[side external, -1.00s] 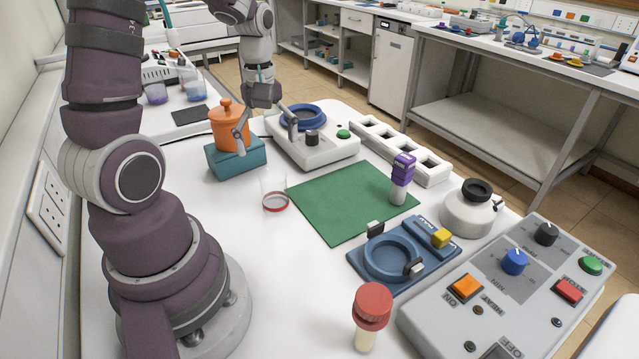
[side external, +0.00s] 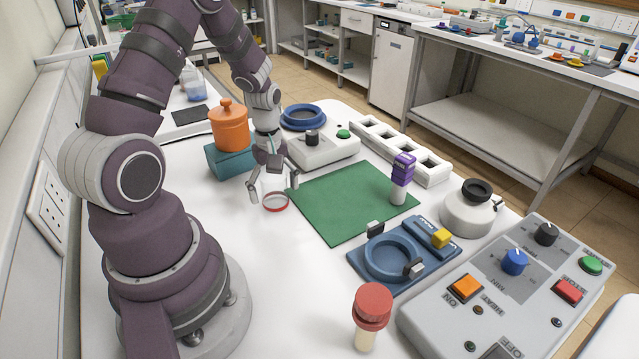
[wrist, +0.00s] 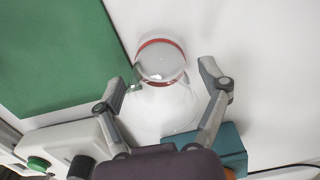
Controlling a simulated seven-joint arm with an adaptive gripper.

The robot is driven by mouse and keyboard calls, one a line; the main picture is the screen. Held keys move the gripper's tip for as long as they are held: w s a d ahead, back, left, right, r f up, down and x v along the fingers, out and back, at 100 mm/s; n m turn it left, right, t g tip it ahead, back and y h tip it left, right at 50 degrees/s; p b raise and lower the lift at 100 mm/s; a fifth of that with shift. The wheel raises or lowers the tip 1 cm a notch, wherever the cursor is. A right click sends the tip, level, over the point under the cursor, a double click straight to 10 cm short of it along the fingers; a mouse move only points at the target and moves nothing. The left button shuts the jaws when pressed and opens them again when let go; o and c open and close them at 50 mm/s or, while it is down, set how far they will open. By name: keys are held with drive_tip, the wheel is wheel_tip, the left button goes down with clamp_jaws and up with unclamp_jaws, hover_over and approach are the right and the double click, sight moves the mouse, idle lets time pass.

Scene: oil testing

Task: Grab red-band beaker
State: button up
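The red-band beaker (side external: 275,202) is clear glass with a red ring near its base. It stands on the white table just left of the green mat (side external: 350,203). My gripper (side external: 272,192) is low over the beaker, its two fingers spread to the left and right of it. In the wrist view the beaker (wrist: 161,62) lies between and just ahead of the open fingertips (wrist: 172,82). A gap shows between the right finger and the glass; contact on the left side is unclear.
A teal block (side external: 236,160) with an orange lidded pot (side external: 229,127) stands close behind the gripper. A white device with a blue ring (side external: 303,117) is behind to the right. A red-capped vial (side external: 373,305) stands in front. The table left of the beaker is clear.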

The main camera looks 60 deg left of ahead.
drive_tip(key=c, duration=1)
